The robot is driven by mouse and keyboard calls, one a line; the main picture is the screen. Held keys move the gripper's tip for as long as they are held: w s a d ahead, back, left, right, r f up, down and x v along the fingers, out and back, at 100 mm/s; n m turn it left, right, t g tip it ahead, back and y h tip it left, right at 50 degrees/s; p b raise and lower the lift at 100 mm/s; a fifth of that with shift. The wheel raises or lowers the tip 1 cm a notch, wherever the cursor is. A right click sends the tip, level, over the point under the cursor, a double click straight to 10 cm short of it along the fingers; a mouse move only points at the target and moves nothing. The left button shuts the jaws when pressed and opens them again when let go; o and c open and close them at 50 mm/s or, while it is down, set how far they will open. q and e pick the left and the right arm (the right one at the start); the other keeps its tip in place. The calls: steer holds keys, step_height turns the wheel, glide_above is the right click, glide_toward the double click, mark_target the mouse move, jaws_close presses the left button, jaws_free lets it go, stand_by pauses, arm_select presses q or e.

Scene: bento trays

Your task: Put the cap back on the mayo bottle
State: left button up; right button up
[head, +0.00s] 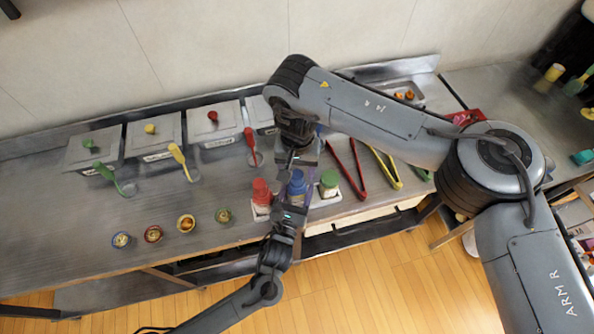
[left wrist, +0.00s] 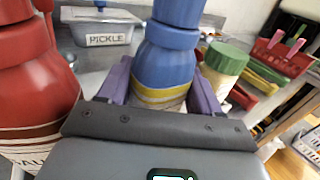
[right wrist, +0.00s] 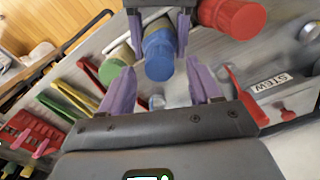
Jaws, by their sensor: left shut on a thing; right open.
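A blue bottle (head: 297,186) stands between a red bottle (head: 262,191) and a green-capped bottle (head: 329,183); its label is not readable, so I cannot confirm it is the mayo. My left gripper (head: 290,214) is shut on its body, with the purple fingers on both sides in the left wrist view (left wrist: 160,95). A blue cap (right wrist: 158,48) shows on top of this bottle and appears seated; I cannot tell whether it is tight. My right gripper (right wrist: 160,88) is open and empty above the bottle, its fingertips apart on either side just short of the cap.
Lidded containers (head: 152,140) line the back of the metal counter. Small bowls (head: 186,224) sit at the front left. Red tongs (head: 347,168) and yellow tongs (head: 386,168) lie to the right. The red and green-capped bottles stand close on both sides.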

step_height(320, 180, up, 10)
stand_by(0.4)
arm_select(q)
steer(key=o, duration=1.6)
steer(key=shift+s+a, duration=0.1)
steer(key=shift+s, duration=0.3)
steer(key=p+v, duration=0.1)
steer(key=v, duration=0.9)
steer(key=shift+p, duration=0.4)
arm_select(e)
steer(key=shift+r, duration=0.9)
arm_select(q)
steer(key=shift+r, duration=0.1)
